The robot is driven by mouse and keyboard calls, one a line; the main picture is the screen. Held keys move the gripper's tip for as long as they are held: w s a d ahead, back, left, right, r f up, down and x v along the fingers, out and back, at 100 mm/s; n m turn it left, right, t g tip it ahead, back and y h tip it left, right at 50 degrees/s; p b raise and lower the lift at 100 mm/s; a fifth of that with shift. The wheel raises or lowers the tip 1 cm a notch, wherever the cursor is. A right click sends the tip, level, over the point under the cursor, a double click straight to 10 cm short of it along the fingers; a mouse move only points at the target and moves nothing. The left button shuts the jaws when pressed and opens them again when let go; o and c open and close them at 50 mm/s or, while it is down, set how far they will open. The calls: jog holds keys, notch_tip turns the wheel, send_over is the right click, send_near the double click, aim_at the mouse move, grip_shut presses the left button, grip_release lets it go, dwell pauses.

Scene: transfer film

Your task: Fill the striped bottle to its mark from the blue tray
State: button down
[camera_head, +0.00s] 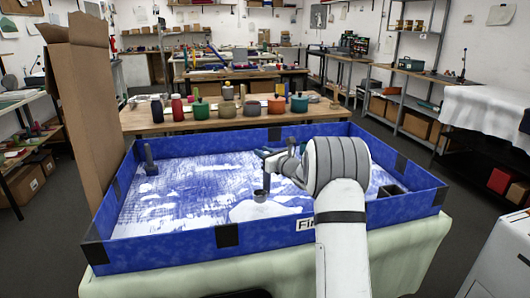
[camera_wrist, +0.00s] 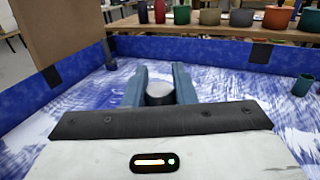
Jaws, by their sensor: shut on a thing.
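The blue tray (camera_head: 270,234) lies across the table in front of me, its floor streaked blue and white. My gripper (camera_head: 268,158) is over the middle of the tray; in the wrist view its blue fingers (camera_wrist: 160,84) are closed on a round-topped grey piece (camera_wrist: 160,94). In the head view a dark stem with a small dark cup (camera_head: 261,196) hangs below the gripper, close above or touching the tray floor; I cannot tell which. I cannot pick out a striped bottle.
A dark grey post (camera_head: 149,160) stands at the tray's left, and a black open box (camera_head: 391,190) sits in its right corner. A teal cylinder (camera_wrist: 302,85) shows at right in the wrist view. Several coloured jars, including a red one (camera_head: 177,108), stand on the wooden table behind.

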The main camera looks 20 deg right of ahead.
notch_tip(320, 180, down, 5)
jog(key=shift+b, duration=1.05)
dwell(0.4)
notch_tip(320, 180, up, 16)
jog(key=p, duration=0.7)
jog(key=shift+f, duration=0.15)
dwell(0.4)
